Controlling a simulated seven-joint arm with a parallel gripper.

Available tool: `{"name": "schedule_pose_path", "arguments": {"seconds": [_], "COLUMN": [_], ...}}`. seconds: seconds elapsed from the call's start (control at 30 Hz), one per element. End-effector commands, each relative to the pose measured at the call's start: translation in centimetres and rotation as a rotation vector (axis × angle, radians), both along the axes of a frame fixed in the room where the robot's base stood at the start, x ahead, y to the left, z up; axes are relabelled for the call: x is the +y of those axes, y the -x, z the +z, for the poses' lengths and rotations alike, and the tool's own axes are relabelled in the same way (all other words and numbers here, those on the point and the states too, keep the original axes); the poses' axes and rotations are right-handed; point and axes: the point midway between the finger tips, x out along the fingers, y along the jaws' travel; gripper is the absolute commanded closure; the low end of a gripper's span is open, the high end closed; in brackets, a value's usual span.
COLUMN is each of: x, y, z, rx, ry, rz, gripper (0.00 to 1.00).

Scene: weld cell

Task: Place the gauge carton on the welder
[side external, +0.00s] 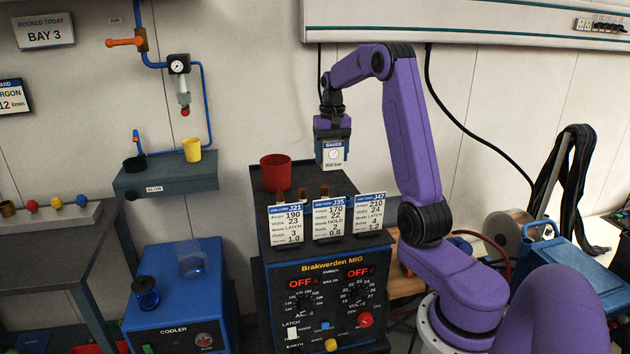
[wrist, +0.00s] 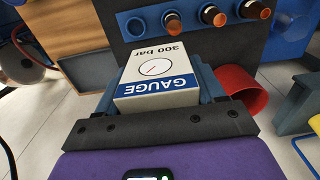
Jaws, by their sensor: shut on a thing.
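The gauge carton (side external: 333,157), a small white box with a blue GAUGE band and a printed dial, is held in my gripper (side external: 332,138). In the wrist view the carton (wrist: 158,68) sits between the two fingers of my gripper (wrist: 160,84), its "300 bar" face showing. The welder (side external: 326,266) is a dark box labelled Brakwerden MIG with knobs on its front. The carton hangs in the air above the rear right of the welder's top, apart from it. Part of the top is hidden behind the cards.
Three job cards, J21 (side external: 290,223), J35 (side external: 328,218) and J47 (side external: 368,214), stand along the welder's front top edge, with brown pegs behind them. A red cup (side external: 275,172) stands at the top's back left. A blue cooler (side external: 178,300) stands to the left.

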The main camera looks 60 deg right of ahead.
Motion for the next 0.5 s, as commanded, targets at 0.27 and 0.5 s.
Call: {"name": "schedule_pose_path", "arguments": {"seconds": [0.27,0.5], "x": [-2.7,-4.5], "y": [-3.8,-6.3], "z": [-2.1,-5.4], "rx": [0.000,0.001], "ry": [0.000,-0.001], "rz": [-0.001,-0.001], "gripper": [0.67,0.67]}}
